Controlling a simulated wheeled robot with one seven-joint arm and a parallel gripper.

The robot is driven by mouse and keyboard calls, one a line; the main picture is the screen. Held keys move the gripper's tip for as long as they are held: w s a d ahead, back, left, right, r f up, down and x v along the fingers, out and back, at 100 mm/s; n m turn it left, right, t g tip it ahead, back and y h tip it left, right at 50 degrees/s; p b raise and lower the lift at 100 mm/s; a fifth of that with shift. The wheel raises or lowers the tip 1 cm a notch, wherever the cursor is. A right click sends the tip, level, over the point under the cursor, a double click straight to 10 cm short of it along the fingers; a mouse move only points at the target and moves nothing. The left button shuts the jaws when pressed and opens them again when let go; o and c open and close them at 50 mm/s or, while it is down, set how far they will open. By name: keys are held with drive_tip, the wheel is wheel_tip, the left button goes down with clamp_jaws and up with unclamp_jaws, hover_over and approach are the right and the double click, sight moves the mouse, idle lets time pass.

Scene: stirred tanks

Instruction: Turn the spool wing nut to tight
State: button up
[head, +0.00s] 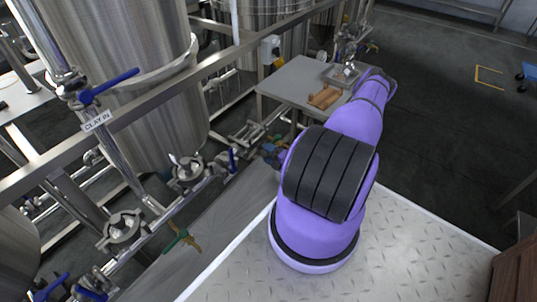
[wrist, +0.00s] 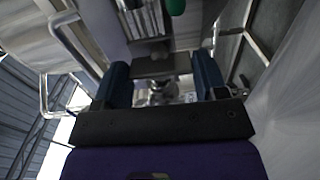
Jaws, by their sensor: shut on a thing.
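My gripper (wrist: 162,72) shows in the wrist view as two dark blue fingers, one on each side of a small, dim metal piece (wrist: 160,92). The gripper is shut on this piece, which looks like the wing nut; its wings and their angle are too dark to make out. In the head view my purple arm reaches up and away, and I cannot clearly make out the gripper or the held nut there. Steel pipe clamps (head: 185,171) and (head: 122,228) show at left in the head view; I cannot tell which belongs to the spool.
A grey table (head: 290,80) with brown pieces (head: 324,97) and a metal tray (head: 341,75) stands beyond my arm. Large steel tanks (head: 120,85), rails and blue-handled valves (head: 108,86) fill the left. Open dark floor (head: 450,120) lies at right. A green knob (wrist: 176,7) tops the wrist view.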

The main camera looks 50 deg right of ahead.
drive_tip(key=shift+s, duration=0.1)
drive_tip(key=o, duration=0.9)
drive_tip(key=shift+o, duration=0.2)
drive_tip(key=s, duration=1)
drive_tip(key=shift+s+d, duration=0.35)
drive_tip(key=shift+d, duration=0.05)
